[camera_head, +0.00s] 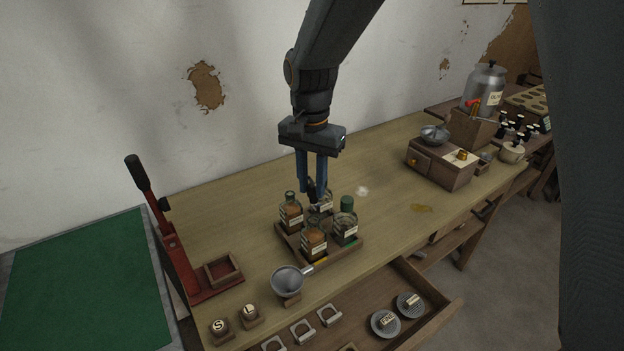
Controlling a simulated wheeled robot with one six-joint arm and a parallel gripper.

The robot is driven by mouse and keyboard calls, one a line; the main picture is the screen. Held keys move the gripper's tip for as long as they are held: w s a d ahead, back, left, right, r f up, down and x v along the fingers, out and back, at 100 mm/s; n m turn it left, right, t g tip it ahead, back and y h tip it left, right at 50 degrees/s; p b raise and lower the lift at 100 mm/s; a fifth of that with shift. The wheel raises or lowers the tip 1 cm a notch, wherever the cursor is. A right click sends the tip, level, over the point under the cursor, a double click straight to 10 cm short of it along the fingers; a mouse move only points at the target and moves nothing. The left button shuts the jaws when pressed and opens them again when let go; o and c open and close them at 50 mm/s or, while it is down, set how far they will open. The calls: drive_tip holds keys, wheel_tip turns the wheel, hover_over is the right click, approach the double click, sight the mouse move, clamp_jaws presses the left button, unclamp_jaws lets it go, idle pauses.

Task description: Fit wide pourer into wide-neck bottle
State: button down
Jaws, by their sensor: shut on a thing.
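My gripper (313,192) points down over a wooden tray (291,245) of several small labelled glass bottles. Its blue fingers are shut on a small dark thing (311,187), which looks like the pourer, though its shape is mostly hidden. The fingertips are right above or at the neck of the back bottle (325,208); I cannot tell whether the dark thing touches it. The front bottle (314,245) holds brown contents and shows no dark cap. The left bottle (291,218) and right bottle (346,228) have green tops. I cannot tell which bottle is the wide-neck one.
A red lever press (176,250) stands to the left. An open drawer (375,329) juts out at the front. A wooden grinder box (441,162) is at the right. The tabletop behind the tray is clear.

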sight(312, 198)
drive_tip(key=shift+f+b, duration=1.95)
drive_tip(key=shift+f, duration=0.4)
drive_tip(key=c, duration=2)
unclamp_jaws()
drive_tip(key=shift+f, duration=0.15)
clamp_jaws()
drive_tip(key=shift+s+f, duration=0.15)
drive_tip(key=shift+f, duration=0.1)
drive_tip(key=shift+p, duration=0.6)
drive_tip(key=shift+f+b, duration=0.35)
drive_tip(key=shift+f, duration=0.95)
